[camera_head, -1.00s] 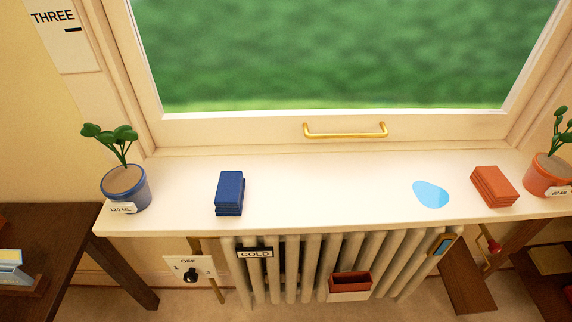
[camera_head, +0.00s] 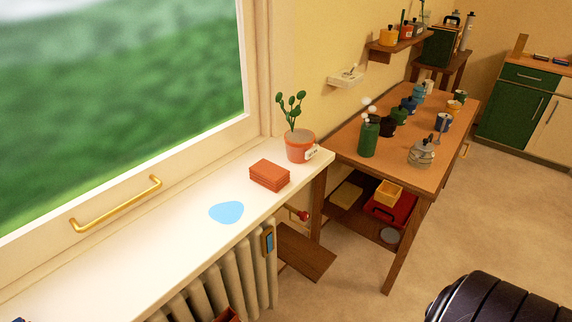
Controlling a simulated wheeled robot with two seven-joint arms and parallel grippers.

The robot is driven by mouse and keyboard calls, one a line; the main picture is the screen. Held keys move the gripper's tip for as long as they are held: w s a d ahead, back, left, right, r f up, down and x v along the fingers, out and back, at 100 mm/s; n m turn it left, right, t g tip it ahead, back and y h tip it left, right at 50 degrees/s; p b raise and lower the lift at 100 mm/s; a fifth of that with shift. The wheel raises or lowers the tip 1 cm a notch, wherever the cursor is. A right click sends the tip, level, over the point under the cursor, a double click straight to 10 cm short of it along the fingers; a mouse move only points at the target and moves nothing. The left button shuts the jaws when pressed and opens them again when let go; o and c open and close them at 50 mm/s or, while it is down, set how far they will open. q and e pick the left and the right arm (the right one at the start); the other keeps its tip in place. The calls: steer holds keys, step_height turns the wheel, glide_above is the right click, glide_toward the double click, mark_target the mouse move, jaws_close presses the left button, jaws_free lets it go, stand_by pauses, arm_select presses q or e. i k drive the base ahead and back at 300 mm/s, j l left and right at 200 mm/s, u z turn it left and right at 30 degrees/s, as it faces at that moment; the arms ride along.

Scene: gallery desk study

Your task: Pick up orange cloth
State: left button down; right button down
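The orange cloth (camera_head: 269,175) is a folded, layered stack. It lies on the white window sill, near the sill's right end, between a blue puddle-like patch and a potted plant. Nothing touches it from above. No gripper fingers show in the head view. A dark ribbed part of my own body shows at the lower right, and I cannot tell which part it is.
The blue patch (camera_head: 226,212) lies flat on the sill (camera_head: 150,240). The orange plant pot (camera_head: 300,146) stands at the sill's end. A radiator (camera_head: 240,283) is below. A wooden table (camera_head: 433,152) with several containers stands to the right.

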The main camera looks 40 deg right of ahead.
mark_target(273, 177)
steer(key=z, duration=1.05)
